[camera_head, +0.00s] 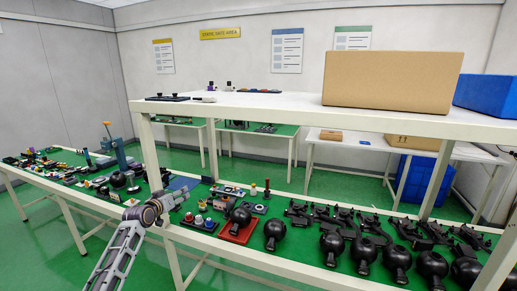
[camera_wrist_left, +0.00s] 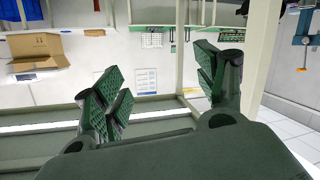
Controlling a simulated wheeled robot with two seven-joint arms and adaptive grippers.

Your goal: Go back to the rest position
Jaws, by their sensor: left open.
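My left arm rises from the lower left of the head view, and its gripper (camera_head: 168,202) is at the front edge of the green-topped table. In the left wrist view the two padded fingers of the gripper (camera_wrist_left: 165,85) stand wide apart with nothing between them. No object is held. My right gripper shows in neither view.
The green table (camera_head: 205,240) carries several black gimbal cameras (camera_head: 275,233), a red plate (camera_head: 238,232) and small parts. A white shelf (camera_head: 270,104) above it holds a cardboard box (camera_head: 390,80) and a blue bin (camera_head: 487,95). White posts stand close to my left gripper.

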